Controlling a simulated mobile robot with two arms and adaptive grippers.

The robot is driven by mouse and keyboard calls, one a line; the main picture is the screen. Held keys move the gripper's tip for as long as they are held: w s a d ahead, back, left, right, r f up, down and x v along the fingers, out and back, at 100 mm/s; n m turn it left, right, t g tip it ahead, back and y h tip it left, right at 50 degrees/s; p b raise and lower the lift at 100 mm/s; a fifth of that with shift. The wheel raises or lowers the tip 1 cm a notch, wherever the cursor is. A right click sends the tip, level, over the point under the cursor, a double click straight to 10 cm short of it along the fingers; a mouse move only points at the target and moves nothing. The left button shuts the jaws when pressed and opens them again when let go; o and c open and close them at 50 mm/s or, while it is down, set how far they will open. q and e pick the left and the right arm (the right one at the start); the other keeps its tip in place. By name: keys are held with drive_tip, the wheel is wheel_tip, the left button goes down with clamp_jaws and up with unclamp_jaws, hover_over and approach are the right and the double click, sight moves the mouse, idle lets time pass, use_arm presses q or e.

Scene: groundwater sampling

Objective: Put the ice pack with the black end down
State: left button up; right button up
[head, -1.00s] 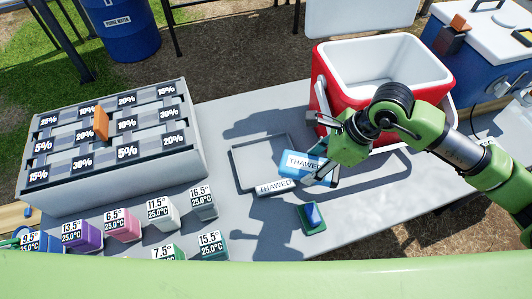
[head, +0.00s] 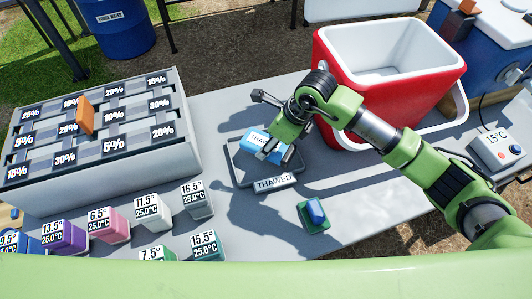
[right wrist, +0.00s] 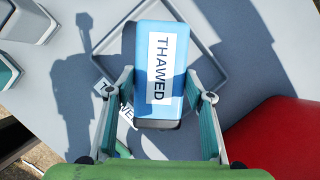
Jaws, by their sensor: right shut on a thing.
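The ice pack (head: 257,138) is a blue block with a white "THAWED" label. In the right wrist view the ice pack (right wrist: 140,60) lies between my right fingers, with its dark end (right wrist: 158,124) towards the gripper. My right gripper (head: 275,150) is shut on it, over the grey square tray (head: 236,178) with the "THAWED" sign (head: 272,184) on its front. The fingers also show in the right wrist view (right wrist: 160,112). I cannot tell whether the pack touches the tray. My left gripper is not in view.
The red cooler (head: 335,92) stands open at the back right. A green block with a blue top (head: 314,213) lies in front of the tray. A percentage-labelled rack (head: 100,185) and several temperature-labelled bottles (head: 150,212) stand left.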

drive_tip(key=shift+w+a+f, duration=0.25)
drive_tip(key=shift+a+f, duration=0.05)
drive_tip(key=shift+f, duration=0.05)
drive_tip(key=x, duration=0.1)
drive_tip(key=b+x, duration=0.2)
drive_tip(key=shift+s+d+f, duration=0.1)
drive_tip(key=shift+d+f, duration=0.15)
drive_tip(key=shift+f, duration=0.3)
drive_tip(key=shift+r, duration=0.1)
drive_tip(key=shift+f+b, duration=0.2)
drive_tip(key=shift+b, duration=0.15)
drive_tip(key=o, duration=1.4)
drive_tip(key=shift+c, duration=0.2)
